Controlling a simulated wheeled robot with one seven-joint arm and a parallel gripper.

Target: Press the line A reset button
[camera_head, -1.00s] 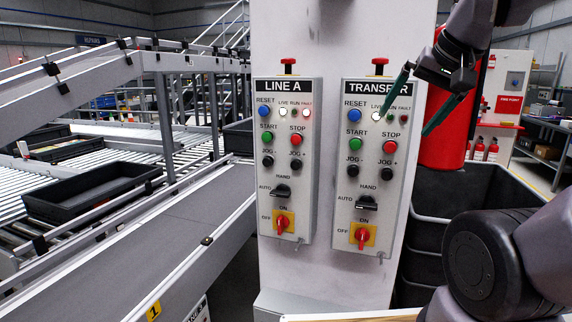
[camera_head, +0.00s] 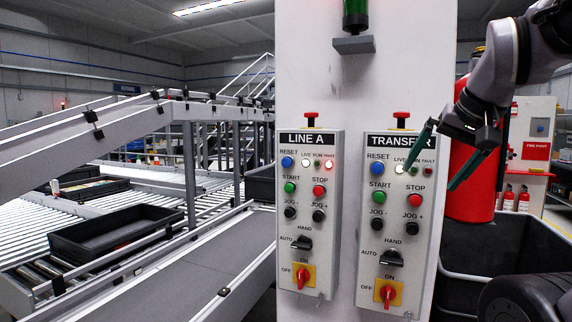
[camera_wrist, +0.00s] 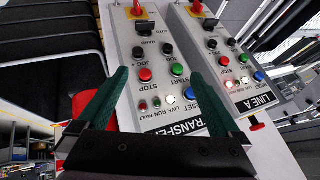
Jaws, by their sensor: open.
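The LINE A panel (camera_head: 307,225) is a grey box on a white column. Its blue reset button (camera_head: 287,162) is at the upper left, under the LINE A label; it shows unobstructed. In the wrist view this button (camera_wrist: 259,76) is at the right, outside the fingers. The panel's live lamp glows white and its fault lamp (camera_head: 329,163) red. My gripper (camera_head: 428,181) is open and empty, with green fingers, in front of the TRANSFER panel's upper right. In the wrist view, my gripper (camera_wrist: 160,73) frames TRANSFER buttons; its right finger is beside the blue TRANSFER reset button (camera_wrist: 190,94).
The TRANSFER panel (camera_head: 390,240) stands just right of LINE A with a similar layout. Red mushroom buttons (camera_head: 311,118) top both boxes. A green stack light (camera_head: 355,12) is above. Conveyors with black trays (camera_head: 115,232) lie left; a red cylinder (camera_head: 470,190) and dark bins stand right.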

